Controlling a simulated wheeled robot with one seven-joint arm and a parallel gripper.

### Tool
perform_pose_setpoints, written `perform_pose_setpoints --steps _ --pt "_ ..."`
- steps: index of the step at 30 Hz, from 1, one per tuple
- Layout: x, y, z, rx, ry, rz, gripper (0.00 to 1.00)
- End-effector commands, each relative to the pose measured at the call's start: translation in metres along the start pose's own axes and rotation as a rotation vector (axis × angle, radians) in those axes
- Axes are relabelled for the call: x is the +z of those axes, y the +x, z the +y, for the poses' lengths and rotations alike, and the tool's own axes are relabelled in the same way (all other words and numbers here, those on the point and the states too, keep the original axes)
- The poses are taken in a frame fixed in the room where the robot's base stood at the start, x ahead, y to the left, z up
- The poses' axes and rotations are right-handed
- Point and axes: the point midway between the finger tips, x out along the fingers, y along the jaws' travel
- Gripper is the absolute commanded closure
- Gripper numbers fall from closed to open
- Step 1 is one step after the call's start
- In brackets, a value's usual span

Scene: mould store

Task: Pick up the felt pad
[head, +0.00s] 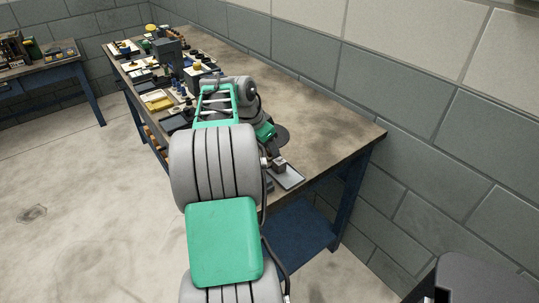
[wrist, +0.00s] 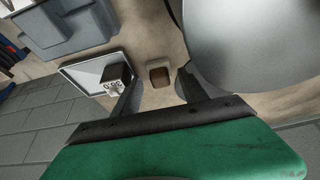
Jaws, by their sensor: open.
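A small block-like thing with a brown face and a pale rim (wrist: 158,76) lies on the worktop in the wrist view; it may be the felt pad, but its make is too small to tell. My gripper (wrist: 160,73) is open, with one dark finger at each side of that thing and a gap between. I cannot tell how far the fingertips are above the worktop. In the head view my arm hides this spot, and I cannot make out the pad there.
A shallow tray (wrist: 74,77) holding a dark block with pale fittings (wrist: 115,78) sits left of my fingers; the tray also shows in the head view (head: 291,179). A grey bin (wrist: 65,30) stands beyond. The workbench's right end (head: 335,125) is clear; a wall runs behind.

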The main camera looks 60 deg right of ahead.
Motion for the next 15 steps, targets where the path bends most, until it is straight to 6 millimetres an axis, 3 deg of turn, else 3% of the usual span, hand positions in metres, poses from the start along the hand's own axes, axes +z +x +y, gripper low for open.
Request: perform_pose_setpoints --steps 5,15 --pt "0.0005 -0.0006 -0.0008 -0.002 -0.002 0.001 0.5" --pt "0.0011 -0.0011 -0.0012 -0.002 -0.004 0.0 0.78"
